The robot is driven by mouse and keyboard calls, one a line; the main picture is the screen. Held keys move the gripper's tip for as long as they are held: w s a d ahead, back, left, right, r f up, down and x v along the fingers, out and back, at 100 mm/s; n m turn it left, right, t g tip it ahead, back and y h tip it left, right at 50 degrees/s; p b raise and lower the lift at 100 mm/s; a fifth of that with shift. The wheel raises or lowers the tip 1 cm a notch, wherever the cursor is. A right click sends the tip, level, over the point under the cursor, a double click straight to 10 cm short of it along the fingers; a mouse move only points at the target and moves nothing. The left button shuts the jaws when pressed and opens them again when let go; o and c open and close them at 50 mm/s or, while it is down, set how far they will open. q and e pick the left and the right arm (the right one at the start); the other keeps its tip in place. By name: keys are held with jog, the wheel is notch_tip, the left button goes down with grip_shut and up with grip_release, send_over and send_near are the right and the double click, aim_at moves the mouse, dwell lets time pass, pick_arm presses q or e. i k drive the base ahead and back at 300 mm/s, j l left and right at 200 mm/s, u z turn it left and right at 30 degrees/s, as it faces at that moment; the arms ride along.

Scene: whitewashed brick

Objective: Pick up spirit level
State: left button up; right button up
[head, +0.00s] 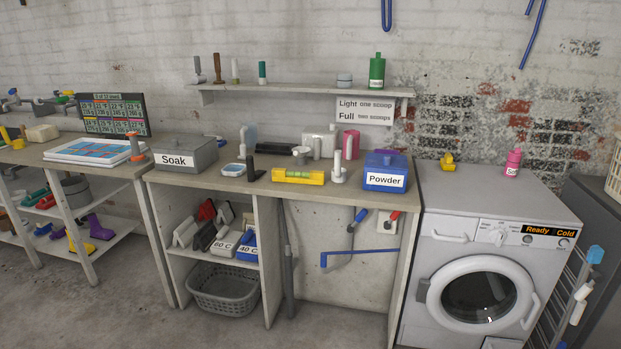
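A yellow spirit level (298,176) with a greenish vial in its middle lies flat along the front of the worktop, in the middle of the head view. It lies between a black upright object (250,168) on its left and a white stand-like object (339,172) on its right. Its front face is in plain sight. Neither of my grippers shows in the head view.
A grey "Soak" box (185,154) and a blue "Powder" box (386,171) stand on the worktop (225,183). A pink jug (351,142) stands behind the level. A shelf (300,93) hangs above. A washing machine (487,245) stands right. Open floor lies in front.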

aim_at(278, 176)
jog(key=i+j+z, duration=0.15)
jog(key=z, duration=0.2)
jog(key=i+j+z, duration=0.15)
jog(key=z, duration=0.2)
jog(key=i+j+z, duration=0.1)
jog(key=j+z, duration=0.25)
jog(key=l, duration=0.1)
